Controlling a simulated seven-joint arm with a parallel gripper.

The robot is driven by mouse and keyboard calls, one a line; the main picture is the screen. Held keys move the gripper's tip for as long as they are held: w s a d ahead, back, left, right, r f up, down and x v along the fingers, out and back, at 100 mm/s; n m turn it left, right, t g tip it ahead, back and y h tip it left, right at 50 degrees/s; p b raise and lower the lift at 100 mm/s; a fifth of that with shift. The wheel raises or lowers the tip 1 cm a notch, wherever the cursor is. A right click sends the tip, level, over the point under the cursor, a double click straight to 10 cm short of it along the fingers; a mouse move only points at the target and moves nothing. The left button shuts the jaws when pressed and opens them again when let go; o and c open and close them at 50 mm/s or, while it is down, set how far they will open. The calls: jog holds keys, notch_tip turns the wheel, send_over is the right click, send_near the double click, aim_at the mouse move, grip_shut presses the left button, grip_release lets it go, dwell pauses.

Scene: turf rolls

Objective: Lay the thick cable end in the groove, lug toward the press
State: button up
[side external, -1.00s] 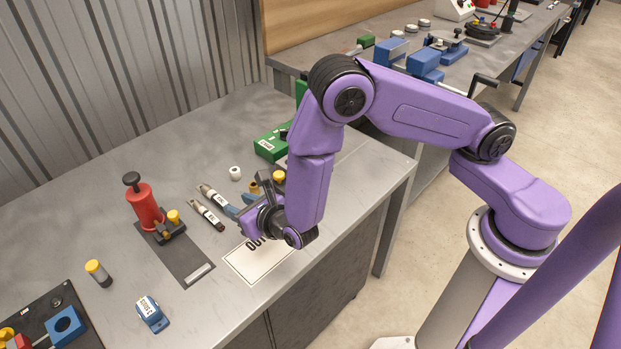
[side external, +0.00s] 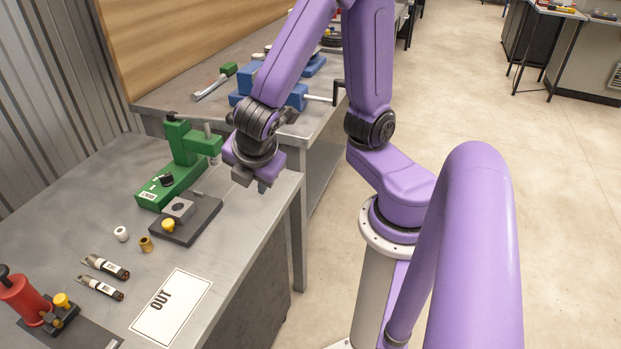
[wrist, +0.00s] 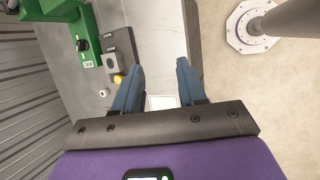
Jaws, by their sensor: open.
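Two short dark cable ends with metal lugs lie side by side on the bench, the upper (side external: 106,267) and the lower (side external: 101,288). The upper looks slightly thicker, though the difference is small. Their lugs point left. A green press (side external: 181,165) stands behind a dark plate with a grey holed block (side external: 179,208) and yellow knob (side external: 168,226). A red hand press (side external: 22,299) is partly cut off at lower left. I cannot clearly make out the groove. My gripper (side external: 255,184) is open and empty above the bench's right edge; its blue fingers (wrist: 158,90) stand apart in the wrist view.
A white OUT card (side external: 172,308) lies near the front edge. A white ring (side external: 121,234) and brass bush (side external: 146,244) lie between the cables and green press. A second bench behind holds blue vises (side external: 290,92). Bare bench lies left of the green press.

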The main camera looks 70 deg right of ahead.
jog(key=s+r+m+g+y, duration=0.2)
jog(key=s+m+g+y, duration=0.1)
jog(key=s, duration=0.8)
jog(key=shift+s+d+r+m+g+y, duration=0.25)
jog(key=shift+m+g+y, duration=0.15)
jog(key=shift+m+y, duration=0.4)
jog(key=shift+w+a, duration=0.1)
jog(key=m+t, duration=0.3)
jog(key=m, duration=1)
send_over(102, 263)
jog(key=s, duration=0.2)
jog(key=f, duration=1.6)
jog(key=shift+d+f, duration=0.1)
jog(key=shift+d, duration=0.1)
jog(key=shift+x, duration=2.95)
jog(key=shift+w, duration=0.1)
